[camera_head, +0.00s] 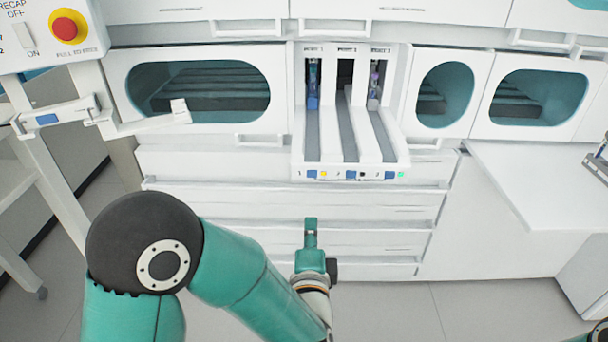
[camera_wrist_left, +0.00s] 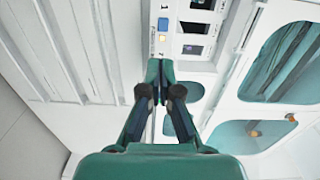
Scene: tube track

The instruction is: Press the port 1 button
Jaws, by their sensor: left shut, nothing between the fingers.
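The port 1 button (camera_head: 312,174) is a small blue square on the front edge of the white three-lane tube track (camera_head: 365,165). It sits between the label 1 and a yellow light (camera_head: 324,174). In the left wrist view the blue button (camera_wrist_left: 163,23) and its yellow light show just beyond the fingertips. My left gripper (camera_head: 311,222) is shut and empty. In the head view it is below the button and apart from it, pointing up toward the track. The shut fingers also show in the wrist view (camera_wrist_left: 158,72). My right gripper is not in view.
Tubes stand at the back of lanes 1 (camera_head: 313,88) and 3 (camera_head: 374,86). White drawers (camera_head: 390,205) lie below the track. A red emergency knob (camera_head: 66,26) is at upper left.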

